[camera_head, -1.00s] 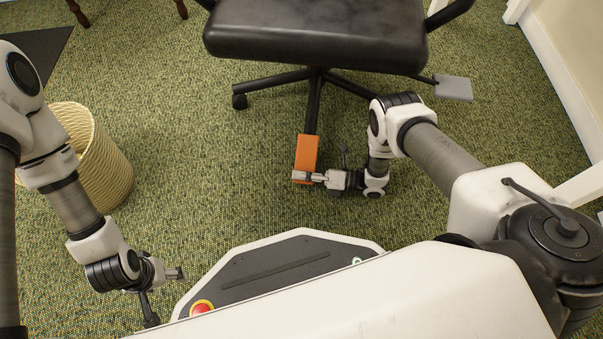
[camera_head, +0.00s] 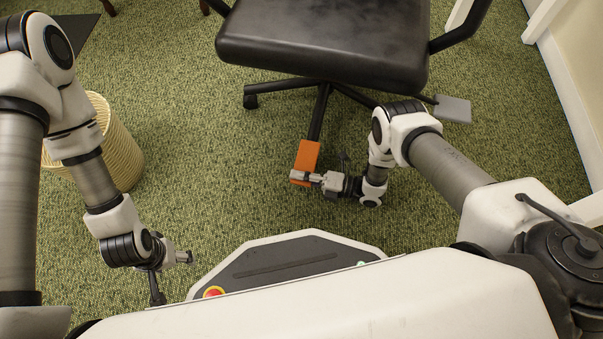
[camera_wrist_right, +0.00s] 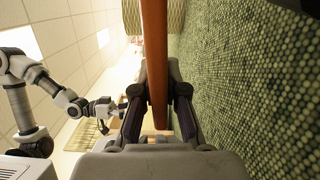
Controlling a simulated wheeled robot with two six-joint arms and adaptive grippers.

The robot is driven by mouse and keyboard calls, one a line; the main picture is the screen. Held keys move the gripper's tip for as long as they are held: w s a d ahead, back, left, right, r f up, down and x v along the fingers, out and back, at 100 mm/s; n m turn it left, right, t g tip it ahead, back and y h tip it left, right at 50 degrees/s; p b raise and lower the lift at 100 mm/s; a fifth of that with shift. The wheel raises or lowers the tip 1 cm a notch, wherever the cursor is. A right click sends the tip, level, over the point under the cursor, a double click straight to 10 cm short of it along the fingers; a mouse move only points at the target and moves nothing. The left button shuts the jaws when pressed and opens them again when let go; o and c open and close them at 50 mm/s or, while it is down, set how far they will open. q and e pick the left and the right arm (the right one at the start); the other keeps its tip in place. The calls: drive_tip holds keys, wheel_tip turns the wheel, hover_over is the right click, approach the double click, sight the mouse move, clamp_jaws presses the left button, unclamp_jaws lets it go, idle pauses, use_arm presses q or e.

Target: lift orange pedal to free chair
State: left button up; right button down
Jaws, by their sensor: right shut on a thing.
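The orange pedal (camera_head: 307,156) is at the near end of a black leg of the office chair (camera_head: 325,40), low over the green carpet. My right gripper (camera_head: 307,177) is at the pedal's near end and shut on it. In the right wrist view the orange pedal (camera_wrist_right: 155,60) runs edge-on between the two dark fingers (camera_wrist_right: 157,105). A grey pedal (camera_head: 452,108) sticks out at the chair's right side. My left gripper (camera_head: 172,265) hangs empty over the carpet at the lower left; its finger gap is unclear.
A woven basket (camera_head: 122,150) stands on the left, partly behind my left arm. A wall with a white baseboard (camera_head: 570,95) runs along the right. Carpet between basket and chair is clear.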

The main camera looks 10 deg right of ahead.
drive_tip(key=shift+r+m, duration=0.45)
drive_tip(key=shift+m, duration=0.05)
drive_tip(key=c, duration=1.2)
unclamp_jaws()
drive_tip(key=v, duration=1.2)
drive_tip(key=shift+s, duration=0.1)
